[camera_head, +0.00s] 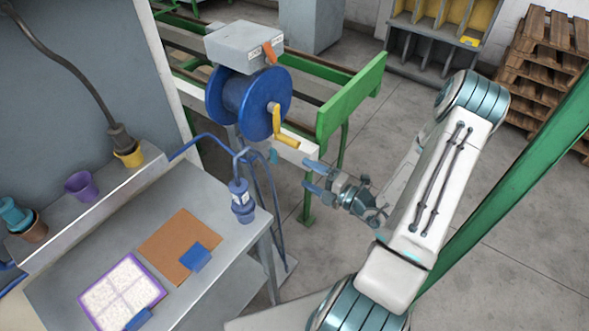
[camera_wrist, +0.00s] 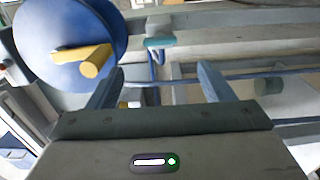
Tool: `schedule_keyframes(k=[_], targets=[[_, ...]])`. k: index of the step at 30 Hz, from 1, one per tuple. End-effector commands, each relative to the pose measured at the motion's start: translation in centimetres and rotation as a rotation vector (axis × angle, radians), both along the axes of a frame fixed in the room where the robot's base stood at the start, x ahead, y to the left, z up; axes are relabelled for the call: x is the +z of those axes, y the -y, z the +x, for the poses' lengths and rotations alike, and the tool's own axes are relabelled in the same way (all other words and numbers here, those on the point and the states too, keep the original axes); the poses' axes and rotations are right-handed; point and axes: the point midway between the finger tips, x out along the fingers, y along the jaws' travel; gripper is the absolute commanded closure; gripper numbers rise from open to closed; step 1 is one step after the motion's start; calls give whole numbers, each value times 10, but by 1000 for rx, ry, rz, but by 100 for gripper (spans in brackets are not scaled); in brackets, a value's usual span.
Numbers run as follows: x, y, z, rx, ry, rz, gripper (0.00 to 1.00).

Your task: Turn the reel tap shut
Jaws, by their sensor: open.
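A blue reel (camera_head: 248,103) with a yellow crank (camera_head: 284,127) stands behind the bench. A small teal handle (camera_head: 273,156), which looks like the reel tap, sits below the crank. In the wrist view the teal handle (camera_wrist: 158,43) lies crosswise on a blue stem, ahead of the gap between my fingers, with the reel (camera_wrist: 65,40) and crank (camera_wrist: 92,60) to its left. My gripper (camera_head: 313,176) is open and empty, right of the teal handle and apart from it. Its fingers (camera_wrist: 161,75) show nothing between them.
A grey box (camera_head: 240,45) with an orange lever (camera_head: 269,52) and two labels tops the reel. A green-railed frame (camera_head: 350,97) stands behind.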

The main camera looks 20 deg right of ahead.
Motion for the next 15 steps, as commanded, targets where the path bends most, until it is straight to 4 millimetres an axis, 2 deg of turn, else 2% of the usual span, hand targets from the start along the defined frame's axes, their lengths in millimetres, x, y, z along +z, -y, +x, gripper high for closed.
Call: schedule_keyframes(k=[6, 15], targets=[[0, 13, -17, 0, -1, 0, 25], [0, 14, -19, 1, -1, 1, 25]])
